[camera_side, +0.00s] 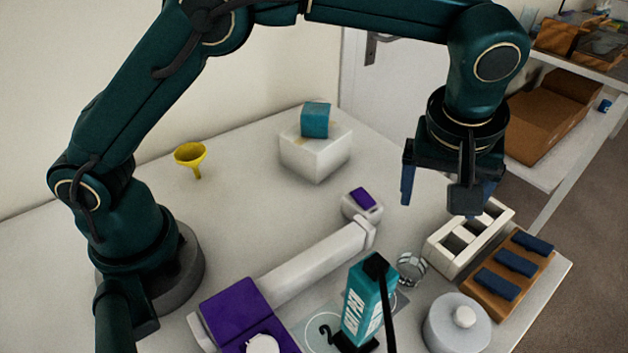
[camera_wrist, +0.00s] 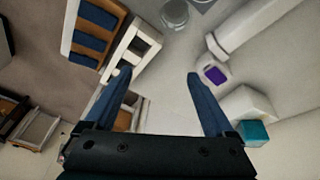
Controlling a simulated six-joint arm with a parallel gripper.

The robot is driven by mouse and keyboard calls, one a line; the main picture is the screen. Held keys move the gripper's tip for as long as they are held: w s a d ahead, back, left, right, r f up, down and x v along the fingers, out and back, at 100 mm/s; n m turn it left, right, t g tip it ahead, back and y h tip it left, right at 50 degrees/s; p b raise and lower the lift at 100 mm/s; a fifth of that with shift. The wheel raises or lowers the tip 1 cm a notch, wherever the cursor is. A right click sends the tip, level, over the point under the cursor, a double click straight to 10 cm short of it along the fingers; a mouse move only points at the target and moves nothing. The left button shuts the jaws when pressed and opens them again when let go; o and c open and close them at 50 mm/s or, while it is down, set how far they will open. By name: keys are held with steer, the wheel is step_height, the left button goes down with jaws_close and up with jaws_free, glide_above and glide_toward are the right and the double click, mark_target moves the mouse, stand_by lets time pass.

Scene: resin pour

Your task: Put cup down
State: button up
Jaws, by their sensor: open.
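A small clear cup (camera_side: 411,268) stands on the table just right of the teal bottle, apart from my gripper. It also shows at the top of the wrist view (camera_wrist: 173,13). I cannot tell whether the cup holds any liquid.
A white slotted rack (camera_side: 432,250) and a wooden tray (camera_side: 535,277) with blue blocks stand right of the cup. A teal bottle (camera_side: 358,305), a round lidded jar (camera_side: 456,328) and a purple-white device (camera_side: 310,266) are close. A yellow funnel (camera_side: 190,155) and white box (camera_side: 315,157) stand behind.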

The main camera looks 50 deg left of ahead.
steer(key=s+d+g, duration=0.2)
steer(key=s, duration=0.2)
glide_toward(412, 264)
steer(key=shift+s+d+f, duration=0.1)
steer(key=shift+s+f, duration=0.2)
steer(key=shift+f, duration=0.2)
steer(key=shift+s+f, duration=0.3)
steer(key=shift+f, duration=0.2)
steer(key=shift+w+f, duration=0.15)
steer(key=shift+f, duration=1.3)
steer(key=shift+w+f, duration=0.15)
steer(key=shift+f, duration=1.3)
jaws_close()
steer(key=shift+r, duration=0.15)
